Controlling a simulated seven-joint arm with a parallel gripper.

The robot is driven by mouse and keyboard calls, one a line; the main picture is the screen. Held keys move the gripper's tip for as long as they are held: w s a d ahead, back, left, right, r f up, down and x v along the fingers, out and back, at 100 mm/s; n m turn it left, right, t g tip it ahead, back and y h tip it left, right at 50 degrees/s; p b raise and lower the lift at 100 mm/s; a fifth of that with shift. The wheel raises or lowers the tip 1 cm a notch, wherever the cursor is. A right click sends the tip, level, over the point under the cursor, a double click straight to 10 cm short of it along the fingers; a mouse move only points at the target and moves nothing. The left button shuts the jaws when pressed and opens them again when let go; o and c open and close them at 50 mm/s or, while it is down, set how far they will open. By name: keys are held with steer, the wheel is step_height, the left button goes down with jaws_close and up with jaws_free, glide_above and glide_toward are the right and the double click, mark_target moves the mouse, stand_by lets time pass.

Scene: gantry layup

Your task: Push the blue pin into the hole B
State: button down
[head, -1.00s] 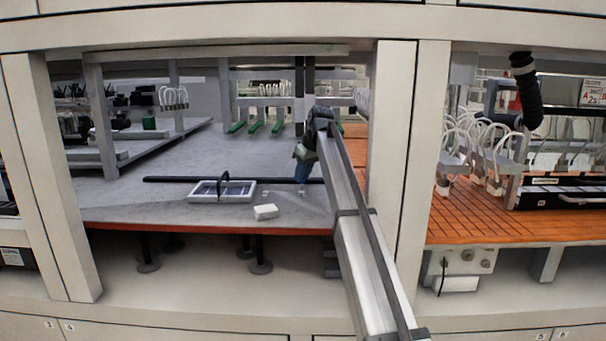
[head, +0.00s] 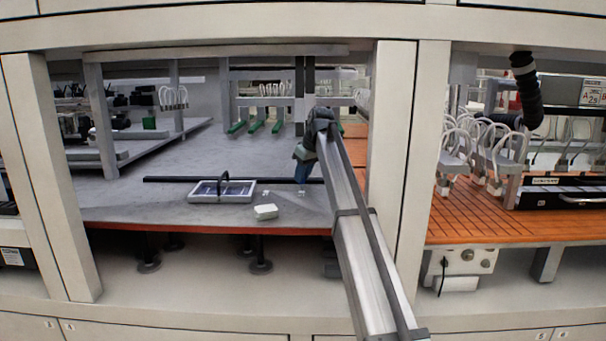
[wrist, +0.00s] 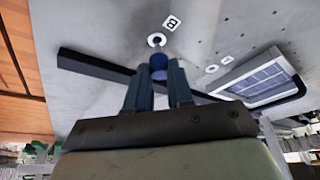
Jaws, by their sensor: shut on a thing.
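My gripper (wrist: 160,84) is shut on the blue pin (wrist: 158,73), with one dark blue finger on each side of it. The pin has a blue head and a grey shank. In the wrist view the shank reaches up to the white-ringed hole B (wrist: 156,40), beside a white label marked B (wrist: 171,22). The shank overlaps the lower edge of the ring; I cannot tell whether its tip is in the hole. In the head view my gripper (head: 302,180) points down low over the grey table (head: 200,160). The pin is too small to make out there.
A second white-ringed hole (wrist: 211,68) lies to the right in the wrist view. A framed tray with a black handle (head: 221,191) and a white block (head: 265,212) lie left of my gripper. A black bar (head: 200,180) runs behind. A post (head: 392,170) stands at right.

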steer(key=shift+f, duration=1.45)
steer(key=c, duration=0.9)
jaws_free()
steer(key=v, duration=1.2)
